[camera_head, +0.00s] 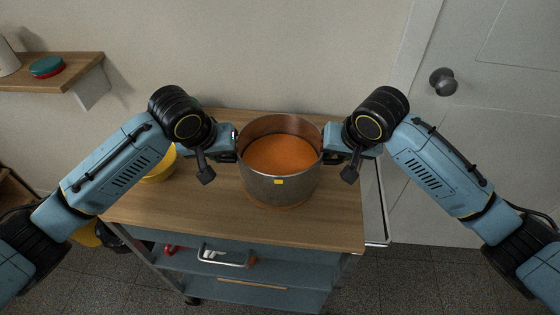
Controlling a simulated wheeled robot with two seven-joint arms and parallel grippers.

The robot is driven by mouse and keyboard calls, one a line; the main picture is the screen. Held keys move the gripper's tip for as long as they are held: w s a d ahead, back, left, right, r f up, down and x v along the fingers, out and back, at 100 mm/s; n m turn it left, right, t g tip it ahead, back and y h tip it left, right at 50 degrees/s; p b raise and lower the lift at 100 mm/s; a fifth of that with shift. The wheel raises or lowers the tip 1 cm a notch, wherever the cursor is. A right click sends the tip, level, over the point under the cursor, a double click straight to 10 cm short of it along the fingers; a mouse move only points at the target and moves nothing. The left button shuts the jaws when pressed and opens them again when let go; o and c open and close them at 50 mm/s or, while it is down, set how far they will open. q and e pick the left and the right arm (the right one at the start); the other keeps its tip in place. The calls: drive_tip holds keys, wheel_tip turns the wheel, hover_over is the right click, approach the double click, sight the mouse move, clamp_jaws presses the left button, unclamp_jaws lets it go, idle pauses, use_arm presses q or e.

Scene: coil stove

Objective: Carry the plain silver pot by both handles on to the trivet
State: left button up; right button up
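The plain silver pot (262,188), with orange contents and a small yellow mark on its front, stands upright over the wooden cart top. A thin brown round edge, seemingly the trivet (291,206), shows under its front; most of it is hidden. I cannot tell whether the pot rests on it or is just above. My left gripper (232,147) is at the pot's left side and my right gripper (328,147) at its right side, both at handle height. The grippers cover the handles, and the fingers are too small and dark to show whether they are closed.
The wooden cart top (200,212) is clear in front of the pot. A yellow bowl (160,166) is partly hidden behind my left arm. A wall shelf (62,78) holds a red and teal round item (47,67). A door with a dark knob (443,81) is at the right.

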use_arm(q)
clamp_jaws()
use_arm(e)
clamp_jaws()
use_arm(q)
drive_tip(key=shift+r, duration=0.2)
use_arm(e)
drive_tip(key=shift+r, duration=0.2)
